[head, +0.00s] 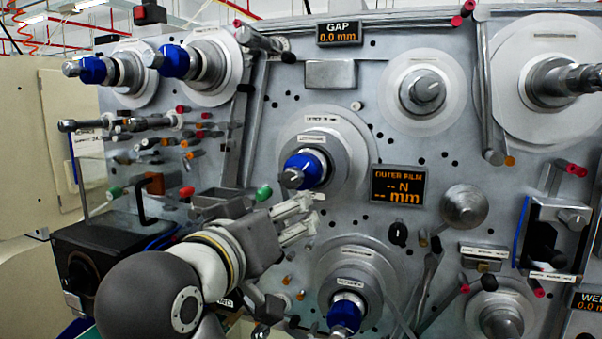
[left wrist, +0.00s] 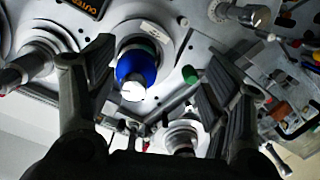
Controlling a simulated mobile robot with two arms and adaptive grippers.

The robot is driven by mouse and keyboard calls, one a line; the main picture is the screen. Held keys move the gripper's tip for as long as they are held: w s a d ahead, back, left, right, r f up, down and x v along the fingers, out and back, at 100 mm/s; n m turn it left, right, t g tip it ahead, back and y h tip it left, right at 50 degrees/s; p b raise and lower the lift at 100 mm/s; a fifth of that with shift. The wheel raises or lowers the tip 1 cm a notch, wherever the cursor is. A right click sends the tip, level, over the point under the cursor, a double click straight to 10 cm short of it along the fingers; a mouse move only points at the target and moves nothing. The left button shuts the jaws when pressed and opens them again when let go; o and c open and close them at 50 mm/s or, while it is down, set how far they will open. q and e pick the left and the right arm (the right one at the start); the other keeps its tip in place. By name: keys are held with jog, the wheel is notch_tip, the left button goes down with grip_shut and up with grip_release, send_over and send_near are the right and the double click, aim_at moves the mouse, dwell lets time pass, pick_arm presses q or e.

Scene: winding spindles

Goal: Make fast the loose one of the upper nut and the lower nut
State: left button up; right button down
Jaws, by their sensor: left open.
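The upper nut (head: 304,168) is a blue nut on the middle spindle, with a metal tip sticking out of it. The lower nut (head: 345,314) is a similar blue nut on the spindle near the bottom edge, partly cut off. Which one is loose does not show. My left gripper (head: 312,212) is open and empty, just below and in front of the upper nut, apart from it. In the left wrist view a blue nut, seemingly the upper nut (left wrist: 137,66), shows beyond and between the open fingers (left wrist: 155,85). My right gripper is not in view.
Two more blue nuts (head: 92,70) (head: 174,61) sit on spindles at upper left. A green-tipped handle (head: 263,193) stands just left of the upper nut. A dark display (head: 398,185) is at its right. Several pegs (head: 188,137) stick out at left.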

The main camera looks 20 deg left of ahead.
aim_at(289, 176)
pick_arm(q)
jog(key=shift+t, duration=0.5)
jog(key=r, duration=0.1)
jog(key=s+r, duration=0.1)
jog(key=r, duration=0.2)
jog(key=shift+s+d, duration=0.2)
jog(key=shift+s, duration=0.05)
jog(key=shift+r+p, duration=0.3)
jog(key=shift+r, duration=0.15)
jog(key=shift+w+p, duration=0.3)
jog(key=shift+w, duration=0.05)
jog(key=w+p, duration=0.4)
jog(key=p, duration=0.4)
jog(key=shift+w+r+p, duration=0.1)
jog(key=shift+w+p, duration=0.1)
jog(key=shift+p, duration=0.2)
jog(key=w, duration=0.2)
jog(key=w+p, duration=0.1)
jog(key=w, duration=0.1)
jog(key=shift+w+d+f, duration=0.15)
jog(key=shift+w+f, duration=0.05)
jog(key=shift+w, duration=0.05)
jog(key=shift+w+f+p, duration=0.1)
jog(key=shift+w+p, duration=0.2)
jog(key=shift+w, duration=0.25)
jog(key=shift+s, duration=0.1)
